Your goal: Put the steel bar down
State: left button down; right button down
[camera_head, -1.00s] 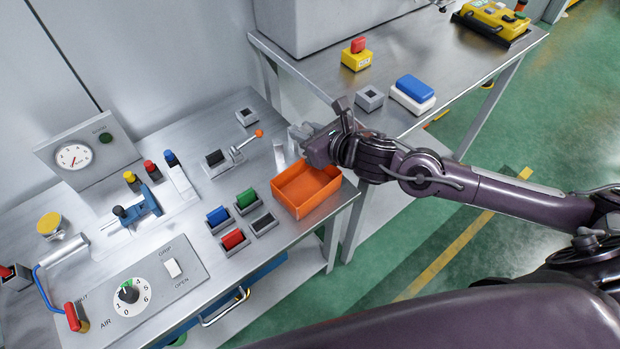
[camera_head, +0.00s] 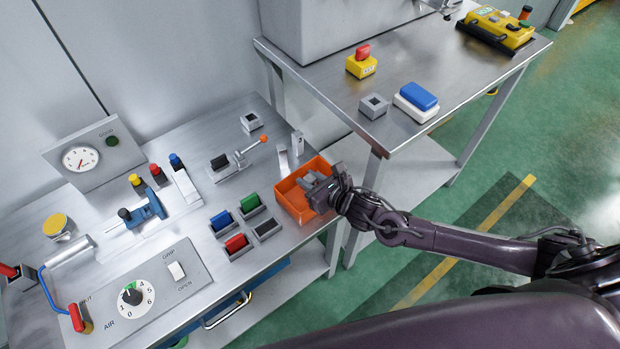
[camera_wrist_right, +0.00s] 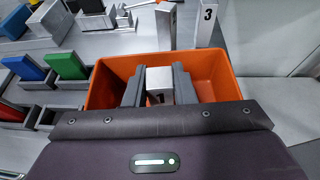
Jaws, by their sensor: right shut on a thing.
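The steel bar (camera_wrist_right: 160,85) shows in the right wrist view as a short bright block between the two dark fingers. My right gripper (camera_wrist_right: 159,84) is shut on it, with the bar over or inside the orange bin (camera_wrist_right: 215,70). In the head view my right gripper (camera_head: 311,183) is at the orange bin (camera_head: 287,208), coming in from the right side. The bar is hard to make out there. Whether it touches the bin floor cannot be told. My left gripper is not in view.
Blue, green and red blocks (camera_head: 235,243) sit in holders left of the bin. A lever with an orange knob (camera_head: 264,139) and an upright metal plate (camera_head: 297,143) stand behind it. A second table (camera_head: 440,105) with a yellow-and-red button (camera_head: 362,62) is at the right.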

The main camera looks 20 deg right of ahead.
jog(key=shift+f, duration=0.15)
jog(key=c, duration=1.2)
grip_release()
jog(key=shift+r, duration=0.2)
jog(key=v, duration=1.2)
jog(key=shift+b, duration=0.35)
jog(key=shift+a, duration=0.1)
